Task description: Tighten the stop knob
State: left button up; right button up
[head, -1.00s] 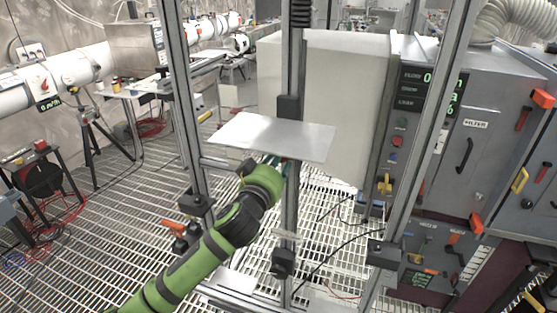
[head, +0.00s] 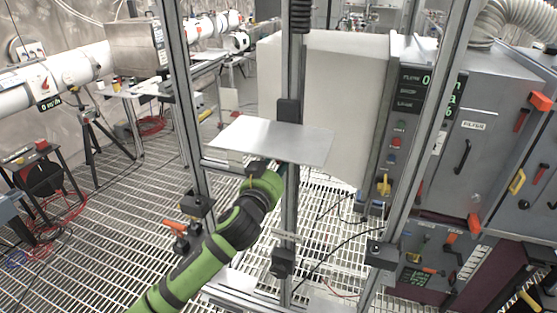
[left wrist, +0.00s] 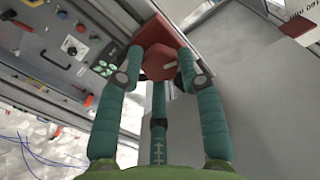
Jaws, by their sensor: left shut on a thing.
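The stop knob (left wrist: 157,63) is red and faceted, with a small pale mark, on a red block at the top of the left wrist view. The teal fingers of my left gripper (left wrist: 161,70) are closed around it, touching its sides. In the head view my left arm reaches up under a flat grey plate (head: 270,139) on the metal frame. The plate and frame post hide the knob and most of the fingers there. My right gripper is not in view.
Upright metal posts (head: 290,200) stand close beside my left arm. An orange-handled clamp (head: 174,226) sits on the frame to its left. A grey control cabinet (head: 455,150) stands at the right. The grated floor (head: 110,220) at the left is mostly open.

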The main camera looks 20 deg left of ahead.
pick_arm(q)
jog(key=m+p, duration=0.2)
jog(key=m, duration=0.4)
jog(key=shift+r, duration=0.1)
jog(key=shift+m, duration=0.3)
dwell(0.3)
jog(key=o, duration=1.1)
jog(key=shift+o, duration=0.2)
jog(key=shift+s, duration=0.1)
jog(key=s, duration=1.1)
jog(key=shift+s+a, duration=0.2)
jog(key=shift+s, duration=0.15)
